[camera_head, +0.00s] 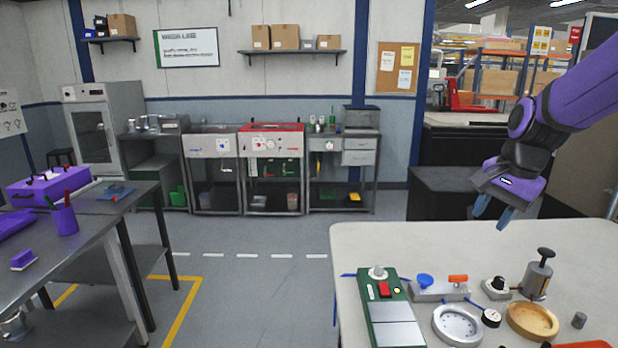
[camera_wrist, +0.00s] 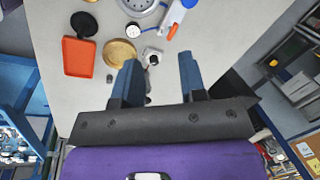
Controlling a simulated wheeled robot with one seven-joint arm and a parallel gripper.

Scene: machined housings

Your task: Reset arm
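My purple arm reaches in from the right in the head view. My gripper (camera_head: 493,213) hangs above the back part of the white table (camera_head: 420,243), pointing down, with its two blue fingers apart. In the wrist view my gripper (camera_wrist: 158,72) is open, with a wide gap between the fingers and nothing held. The small parts on the table are beyond the fingertips in that view, apart from the fingers.
On the white table stand a green box with a red switch (camera_head: 385,289), a silver housing (camera_head: 457,325), a brass housing (camera_head: 532,321), a pump-like cylinder (camera_head: 538,274) and an orange tray (camera_wrist: 78,57). A metal workbench (camera_head: 92,210) stands at left. Open floor lies between.

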